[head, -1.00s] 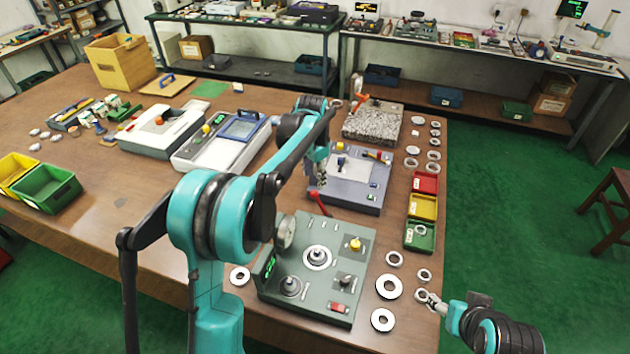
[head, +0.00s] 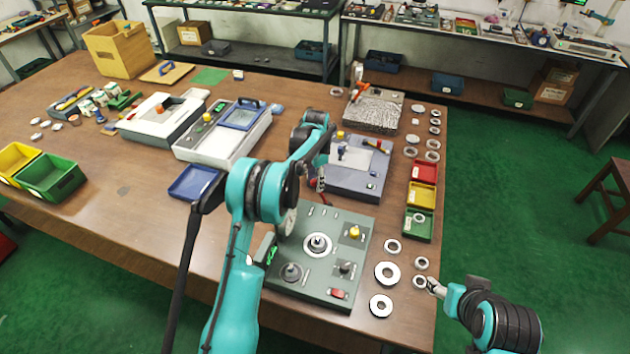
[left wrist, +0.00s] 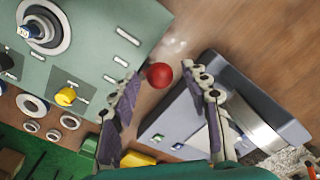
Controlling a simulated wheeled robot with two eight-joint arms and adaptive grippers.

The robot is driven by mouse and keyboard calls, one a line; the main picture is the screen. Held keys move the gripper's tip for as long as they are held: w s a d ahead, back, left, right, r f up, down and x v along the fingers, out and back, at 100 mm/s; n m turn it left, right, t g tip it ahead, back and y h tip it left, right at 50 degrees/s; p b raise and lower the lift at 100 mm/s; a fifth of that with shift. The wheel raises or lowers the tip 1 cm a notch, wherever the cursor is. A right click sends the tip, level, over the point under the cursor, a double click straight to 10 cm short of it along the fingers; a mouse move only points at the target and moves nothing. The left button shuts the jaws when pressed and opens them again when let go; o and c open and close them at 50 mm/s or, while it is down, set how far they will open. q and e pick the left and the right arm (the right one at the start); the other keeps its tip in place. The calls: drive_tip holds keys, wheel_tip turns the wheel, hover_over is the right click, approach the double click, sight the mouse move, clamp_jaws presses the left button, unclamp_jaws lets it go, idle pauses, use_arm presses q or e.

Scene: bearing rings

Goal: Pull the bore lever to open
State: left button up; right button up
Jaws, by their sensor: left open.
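The lever's red ball knob (left wrist: 159,75) shows in the left wrist view beside the edge of the grey-green gauge panel (left wrist: 90,40). My left gripper (left wrist: 162,72) is open, with its two purple-padded fingers on either side of the knob; contact cannot be told. In the head view the left gripper (head: 321,183) is at the panel's far edge, and the gauge panel (head: 330,225) lies in front of it. The lever's shaft is mostly hidden in both views. My right gripper (head: 433,287) is by the table's right edge, small and unclear, near a metal ring (head: 420,281).
A grey-blue device (head: 358,180) stands just behind the gauge panel. Red (head: 425,171), yellow (head: 422,195) and green (head: 408,230) bins line the right side. Several metal rings lie near the right edge. A blue tray (head: 192,182) lies left of my arm.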

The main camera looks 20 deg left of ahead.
use_arm(q)
clamp_jaws()
